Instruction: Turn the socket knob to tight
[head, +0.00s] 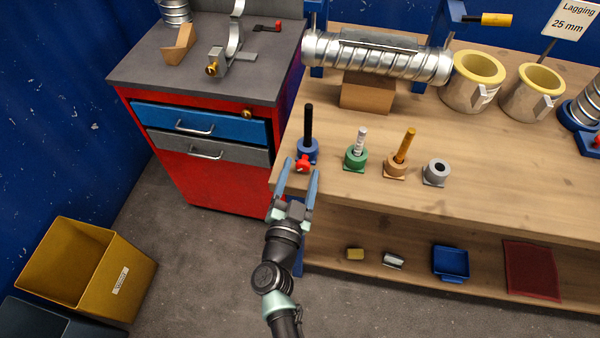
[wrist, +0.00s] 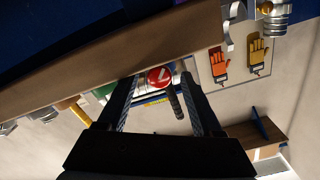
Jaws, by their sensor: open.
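The socket knob (head: 303,163) is red and sits on the front of a blue socket (head: 308,150) near the left end of the workbench. A black rod (head: 308,122) stands upright in that socket. In the wrist view the knob (wrist: 160,77) shows a round red face with a white mark, between the far ends of my fingers. The black rod (wrist: 176,103) shows beside it. My gripper (head: 300,168) is open, one finger on either side of the knob. I cannot tell whether either finger touches it.
A green socket (head: 355,158), an orange socket (head: 396,165) and an empty grey socket (head: 436,173) stand in a row to the right. A spiral duct (head: 380,62) lies behind them. A red cabinet (head: 225,185) stands left, with floor between it and the bench.

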